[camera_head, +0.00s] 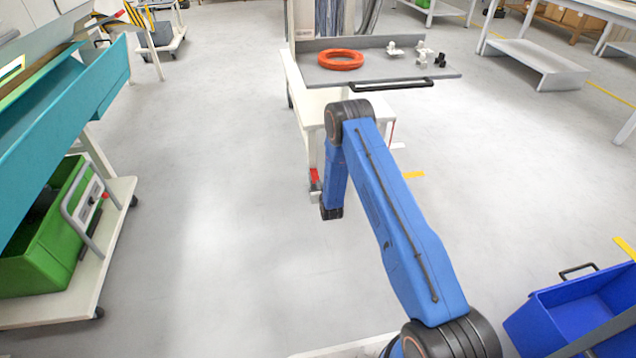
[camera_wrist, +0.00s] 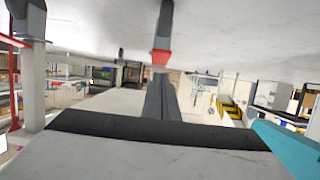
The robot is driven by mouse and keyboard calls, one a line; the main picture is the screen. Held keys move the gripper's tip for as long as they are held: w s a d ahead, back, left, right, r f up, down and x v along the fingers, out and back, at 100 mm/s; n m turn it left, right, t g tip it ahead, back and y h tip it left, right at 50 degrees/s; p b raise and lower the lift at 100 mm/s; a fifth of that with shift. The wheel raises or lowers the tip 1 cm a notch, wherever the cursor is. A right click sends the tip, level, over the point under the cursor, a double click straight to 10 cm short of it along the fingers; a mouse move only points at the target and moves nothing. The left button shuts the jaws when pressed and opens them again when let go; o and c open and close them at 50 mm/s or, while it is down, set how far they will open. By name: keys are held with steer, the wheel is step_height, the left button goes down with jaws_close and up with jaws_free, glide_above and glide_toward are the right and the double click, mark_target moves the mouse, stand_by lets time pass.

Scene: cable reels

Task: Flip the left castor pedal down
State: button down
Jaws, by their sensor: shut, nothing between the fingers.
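The red pedal (camera_head: 314,175) sits at the foot of the workbench trolley's near left leg, just above its grey castor (camera_head: 315,195). In the wrist view, which looks upside down, the red pedal (camera_wrist: 161,57) shows near the middle, against the grey castor (camera_wrist: 163,22). My gripper (camera_wrist: 160,76) is shut and empty, its dark fingers pointing at the pedal and lined up with it. I cannot tell whether the fingertips touch it. In the head view the fingers are hidden, and my blue arm's wrist is low, just right of the castor.
The trolley top (camera_head: 395,75) carries an orange ring (camera_head: 340,60) and small white fittings. A cart with a green crate (camera_head: 45,235) stands left under a teal trough (camera_head: 70,120). A blue bin (camera_head: 570,310) is at lower right. Floor left of the trolley is clear.

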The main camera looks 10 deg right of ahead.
steer(key=shift+s, duration=2.6)
steer(key=shift+r, duration=0.1)
step_height(320, 180, up, 25)
steer(key=g, duration=0.2)
steer(key=s+d+r+g, duration=0.3)
steer(key=s+r, duration=1.2)
steer(key=r, duration=0.4)
steer(key=s+d+r+g, duration=0.1)
steer(key=s+r, duration=0.4)
steer(key=s, duration=0.6)
steer(key=s+d+r+g, duration=0.1)
steer(key=s+r, duration=0.5)
steer(key=s, duration=0.4)
steer(key=s+d+g, duration=0.1)
steer(key=s+g, duration=0.1)
steer(key=s, duration=2.4)
steer(key=shift+r, duration=0.4)
